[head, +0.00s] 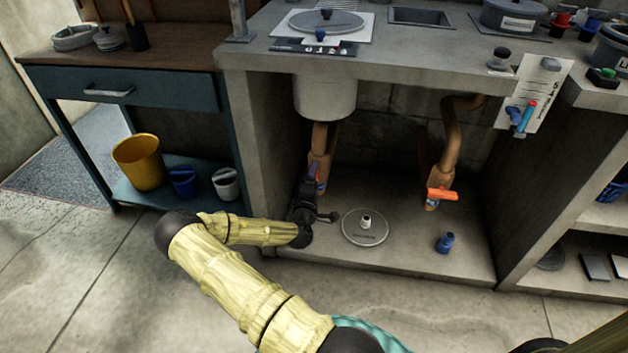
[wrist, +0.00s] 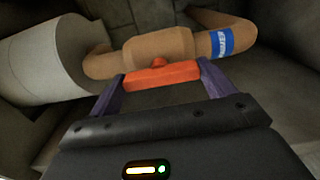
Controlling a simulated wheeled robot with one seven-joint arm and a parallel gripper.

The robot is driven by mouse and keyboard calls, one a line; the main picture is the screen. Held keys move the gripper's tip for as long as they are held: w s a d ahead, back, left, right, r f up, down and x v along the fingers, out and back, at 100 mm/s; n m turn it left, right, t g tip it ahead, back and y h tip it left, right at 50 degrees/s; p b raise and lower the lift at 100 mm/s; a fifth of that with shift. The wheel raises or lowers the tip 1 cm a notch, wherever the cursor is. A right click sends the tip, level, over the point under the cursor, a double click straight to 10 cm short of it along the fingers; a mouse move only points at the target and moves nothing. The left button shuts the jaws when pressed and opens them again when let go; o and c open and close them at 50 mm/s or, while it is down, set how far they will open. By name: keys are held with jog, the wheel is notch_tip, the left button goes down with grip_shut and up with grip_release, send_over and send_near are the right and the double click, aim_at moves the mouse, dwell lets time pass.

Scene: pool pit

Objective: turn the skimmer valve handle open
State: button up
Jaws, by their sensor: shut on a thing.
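An orange valve handle (wrist: 160,77) sits on a brown pipe valve (wrist: 158,47) in the wrist view. The handle lies nearly along the pipe. A blue label (wrist: 221,42) is on the pipe; I cannot read it. My gripper (wrist: 164,75) is shut on the handle, with one purple finger at each end. In the head view my gripper (head: 316,177) is at the left brown pipe (head: 320,137), under the round grey basin (head: 325,98). My gripper mostly hides the handle there.
A second pipe (head: 447,148) with an orange handle (head: 442,194) stands to the right. On the bay floor are a round grey lid (head: 366,236) and a blue fitting (head: 445,242). Concrete side walls (head: 262,145) and the counter (head: 420,68) enclose the bay.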

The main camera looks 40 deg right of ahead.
jog(key=shift+s+f, duration=0.1)
jog(key=o, duration=0.9)
jog(key=p+v, duration=0.4)
jog(key=v, duration=1.3)
jog(key=shift+s+a, duration=0.15)
